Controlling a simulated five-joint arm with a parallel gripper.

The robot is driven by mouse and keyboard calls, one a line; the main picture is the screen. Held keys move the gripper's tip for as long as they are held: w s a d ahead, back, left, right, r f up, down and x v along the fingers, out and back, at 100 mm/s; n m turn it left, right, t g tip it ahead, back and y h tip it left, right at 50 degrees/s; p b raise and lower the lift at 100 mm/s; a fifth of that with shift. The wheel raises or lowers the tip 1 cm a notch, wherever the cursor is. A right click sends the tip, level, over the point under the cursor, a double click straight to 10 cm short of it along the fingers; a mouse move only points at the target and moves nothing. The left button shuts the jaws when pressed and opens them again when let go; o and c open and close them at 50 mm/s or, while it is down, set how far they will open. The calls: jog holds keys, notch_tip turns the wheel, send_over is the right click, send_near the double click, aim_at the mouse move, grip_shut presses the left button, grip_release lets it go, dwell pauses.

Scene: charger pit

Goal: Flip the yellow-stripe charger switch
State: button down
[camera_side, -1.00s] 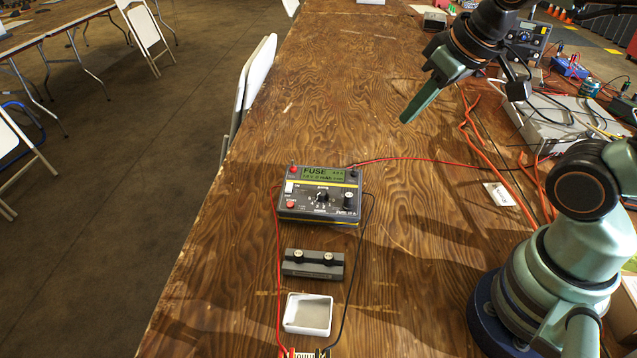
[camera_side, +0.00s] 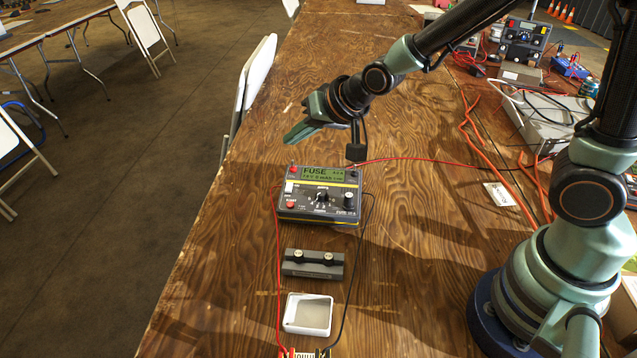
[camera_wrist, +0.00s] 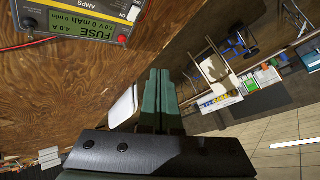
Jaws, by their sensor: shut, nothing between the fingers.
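The charger (camera_side: 330,207) is a dark box with a yellow stripe and a green display reading FUSE. It stands on the wooden table in the side view. Its small white switch (camera_side: 289,187) is on the left of its face. In the wrist view the charger (camera_wrist: 92,27) is at the upper left, with the white switch (camera_wrist: 134,12) at its right side. My gripper (camera_side: 288,141) is shut and empty. In the side view it appears beyond the charger, above the table and apart from the switch. Its green fingers (camera_wrist: 160,76) are together in the wrist view.
A grey block with two knobs (camera_side: 313,270) and a white tray (camera_side: 295,326) lie in front of the charger. Red and black leads run beside it. A white folding chair (camera_side: 254,85) stands at the table's left edge. Orange cables and another device (camera_side: 524,40) are at right.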

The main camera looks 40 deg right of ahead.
aim_at(289, 187)
jog(key=shift+w+a+f, duration=0.5)
jog(key=shift+a+f, duration=0.1)
jog(key=shift+a, duration=0.1)
jog(key=shift+f, duration=0.15)
jog(key=shift+w+d+f, duration=0.1)
jog(key=shift+d+f, duration=0.05)
jog(key=shift+f, duration=2)
jog(key=shift+w+d+f, duration=0.1)
jog(key=shift+f, duration=2.05)
jog(key=shift+f, duration=0.1)
jog(key=shift+f, duration=0.3)
jog(key=shift+f, duration=0.25)
jog(key=shift+r, duration=0.2)
jog(key=shift+s+r, duration=0.1)
jog(key=shift+r, duration=0.4)
